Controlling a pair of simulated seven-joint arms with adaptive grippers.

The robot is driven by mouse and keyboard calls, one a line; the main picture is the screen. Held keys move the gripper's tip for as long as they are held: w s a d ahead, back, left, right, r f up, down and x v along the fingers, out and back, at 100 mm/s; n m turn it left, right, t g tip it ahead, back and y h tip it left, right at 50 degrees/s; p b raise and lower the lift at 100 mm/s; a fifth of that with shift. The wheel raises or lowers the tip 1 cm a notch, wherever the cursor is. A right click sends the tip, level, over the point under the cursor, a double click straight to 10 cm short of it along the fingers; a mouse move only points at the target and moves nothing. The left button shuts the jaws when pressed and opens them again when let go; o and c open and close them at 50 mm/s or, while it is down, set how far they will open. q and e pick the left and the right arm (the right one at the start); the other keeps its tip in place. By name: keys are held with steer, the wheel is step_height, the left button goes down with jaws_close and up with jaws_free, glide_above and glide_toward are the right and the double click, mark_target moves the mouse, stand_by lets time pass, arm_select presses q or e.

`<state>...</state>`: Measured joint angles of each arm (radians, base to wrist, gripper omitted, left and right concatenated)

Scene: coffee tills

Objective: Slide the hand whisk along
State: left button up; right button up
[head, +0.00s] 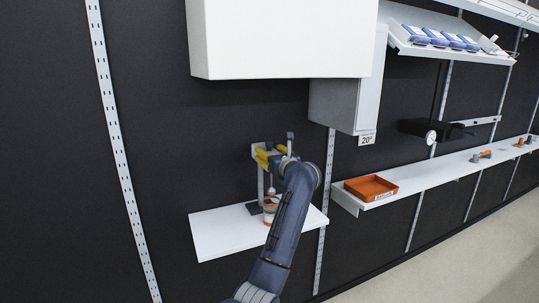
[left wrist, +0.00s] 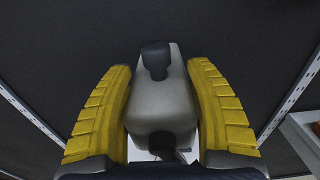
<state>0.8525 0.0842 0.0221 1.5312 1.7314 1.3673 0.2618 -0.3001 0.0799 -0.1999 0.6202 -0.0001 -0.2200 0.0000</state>
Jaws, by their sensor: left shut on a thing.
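The hand whisk shows in the left wrist view as a grey, box-like body (left wrist: 160,104) with a dark knob (left wrist: 156,60) on it. My left gripper (left wrist: 161,70) has one yellow finger on each side of this body and is shut on it. In the head view my left gripper (head: 264,156) is at the top of a slim upright stand (head: 260,184) on a small white shelf (head: 222,233). A thin part (head: 271,187) hangs below the gripper, above an orange and white cup (head: 267,200). My forearm hides part of the stand and cup. My right gripper is not in view.
A large white box (head: 285,38) and a grey cabinet (head: 345,88) hang above. An orange tray (head: 371,188) stands on the long white shelf (head: 425,177) at right. Wall rails (head: 112,125) run up the dark wall. The small shelf's left part is clear.

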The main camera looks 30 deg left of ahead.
arm_select(q)
steer(key=o, duration=1.6)
steer(key=shift+r, duration=0.25)
steer(key=shift+s+d, duration=0.1)
steer(key=shift+d, duration=0.05)
steer(key=v, duration=1.1)
steer(key=shift+s+d, duration=0.25)
steer(key=shift+r, duration=0.1)
